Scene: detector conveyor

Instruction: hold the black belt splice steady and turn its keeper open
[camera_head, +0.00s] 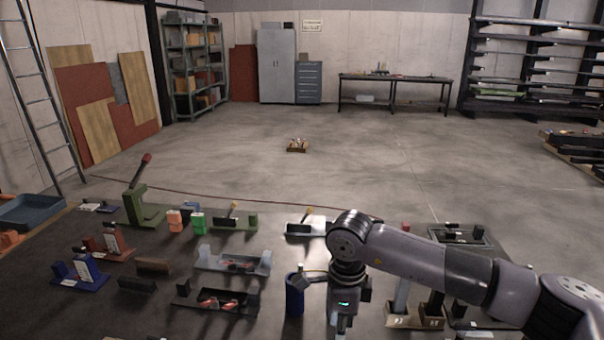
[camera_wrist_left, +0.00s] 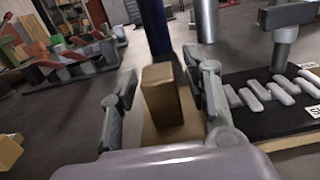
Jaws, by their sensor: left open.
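A long black fixture with upright end posts and red parts inside (camera_head: 216,300), which I take for the black belt splice, lies near the table's front, left of centre in the head view. Whether its keeper is turned cannot be made out. My right gripper (camera_head: 340,324) hangs to its right, apart from it and cut off by the lower edge; its jaws are unclear. My left gripper (camera_wrist_left: 165,80) shows only in the left wrist view, its fingers spread apart. A brown block (camera_wrist_left: 163,98) appears between the fingers, with no visible grip on it.
A similar grey fixture (camera_head: 234,261) lies just behind the black one. A blue cylinder (camera_head: 294,296) stands between the black fixture and my right gripper. A dark block (camera_head: 137,285) lies to the left. A green press (camera_head: 142,205) stands farther back. Bare table shows at front left.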

